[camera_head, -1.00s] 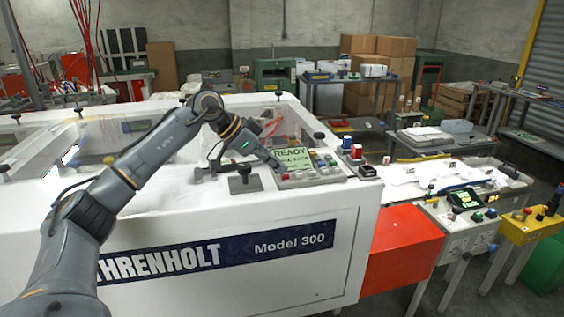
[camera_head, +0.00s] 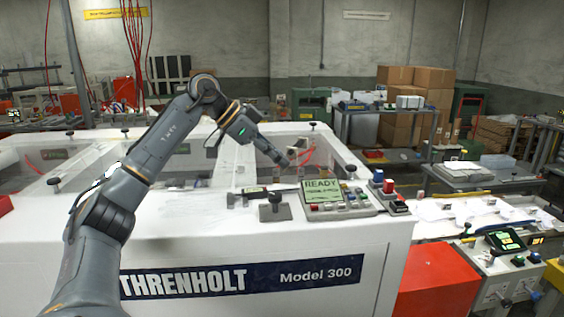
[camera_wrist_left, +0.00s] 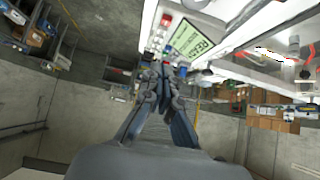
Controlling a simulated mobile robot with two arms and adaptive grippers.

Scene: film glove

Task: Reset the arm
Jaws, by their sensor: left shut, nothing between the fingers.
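My left arm comes in from the left in the head view and reaches over the white machine (camera_head: 190,235). My left gripper (camera_head: 284,163) is raised above the machine's top, behind and above the control panel (camera_head: 338,207) with its lit green READY screen. It is shut and holds nothing. In the left wrist view the shut left gripper (camera_wrist_left: 170,70) points toward the panel's READY screen (camera_wrist_left: 192,42), with a gap that is hard to judge. My right arm and gripper are not in view.
A black knob post (camera_head: 275,208) stands left of the panel, and a red and blue button box (camera_head: 388,192) stands right of it. Clear guards cover the machine's open top. A red block (camera_head: 437,280) and a side conveyor (camera_head: 480,212) lie to the right. Cardboard boxes (camera_head: 412,95) stand behind.

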